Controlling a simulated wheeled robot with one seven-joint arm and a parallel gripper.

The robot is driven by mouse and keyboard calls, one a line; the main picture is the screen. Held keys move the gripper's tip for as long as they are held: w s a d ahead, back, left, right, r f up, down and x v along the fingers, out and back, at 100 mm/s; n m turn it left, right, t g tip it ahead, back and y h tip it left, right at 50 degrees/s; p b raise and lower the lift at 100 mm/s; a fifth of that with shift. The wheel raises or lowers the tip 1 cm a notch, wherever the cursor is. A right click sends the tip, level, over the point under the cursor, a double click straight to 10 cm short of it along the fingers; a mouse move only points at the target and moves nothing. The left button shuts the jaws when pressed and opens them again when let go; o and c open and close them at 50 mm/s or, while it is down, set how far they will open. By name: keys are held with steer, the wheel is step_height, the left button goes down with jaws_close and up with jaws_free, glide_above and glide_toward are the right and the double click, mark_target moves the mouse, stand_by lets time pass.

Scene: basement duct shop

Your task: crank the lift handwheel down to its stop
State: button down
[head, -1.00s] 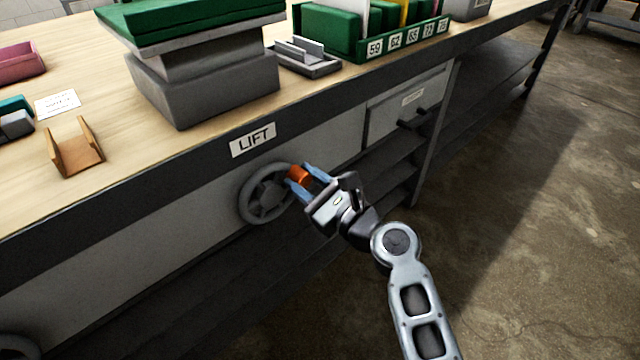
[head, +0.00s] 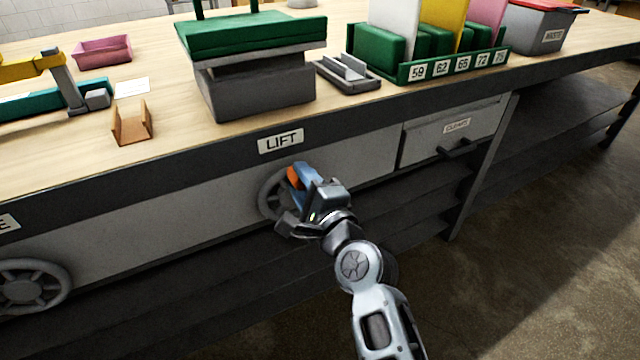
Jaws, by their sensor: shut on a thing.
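The lift handwheel (head: 266,197) is a grey spoked wheel on the bench front, below the LIFT label (head: 281,141). My gripper (head: 298,177) is at the wheel's upper right and shut on its orange crank knob (head: 293,179). The blue fingers and the gripper body cover most of the knob and the right part of the wheel. The lift (head: 257,95), a grey block with a green top, stands on the bench above the wheel.
A second grey handwheel (head: 28,286) is at the lower left. A drawer (head: 452,132) with a dark handle is right of the lift wheel. Dark shelves (head: 400,205) run under the bench. The floor (head: 540,250) at the right is clear.

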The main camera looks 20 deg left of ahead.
mark_target(264, 208)
steer(key=n, duration=0.1)
steer(key=s+a+n, duration=0.1)
steer(key=n, duration=0.1)
steer(key=shift+s, duration=0.2)
steer(key=n, duration=0.1)
steer(key=s+a+n+b, duration=0.1)
steer(key=shift+f+n, duration=0.25)
steer(key=shift+n, duration=0.05)
steer(key=n+b, duration=0.1)
steer(key=n, duration=0.1)
steer(key=s+a+f+n, duration=0.1)
steer(key=s+n+b, duration=0.1)
steer(key=n, duration=0.1)
steer(key=shift+a+f+n+b, duration=0.2)
steer(key=shift+f+n+b, duration=0.1)
steer(key=shift+f, duration=0.05)
steer(key=n+b, duration=0.1)
steer(key=f+n+b, duration=0.1)
steer(key=n, duration=0.1)
steer(key=s+f+n, duration=0.1)
steer(key=shift+a+b, duration=0.4)
steer(key=shift+s+a+f+n+b, duration=0.1)
steer(key=shift+f+n+b, duration=0.55)
steer(key=shift+n, duration=0.5)
steer(key=shift+s+f+n+b, duration=0.1)
steer(key=shift+f+n+b, duration=0.35)
steer(key=shift+n+b, duration=0.55)
steer(key=shift+w+n, duration=0.1)
steer(key=shift+n, duration=0.15)
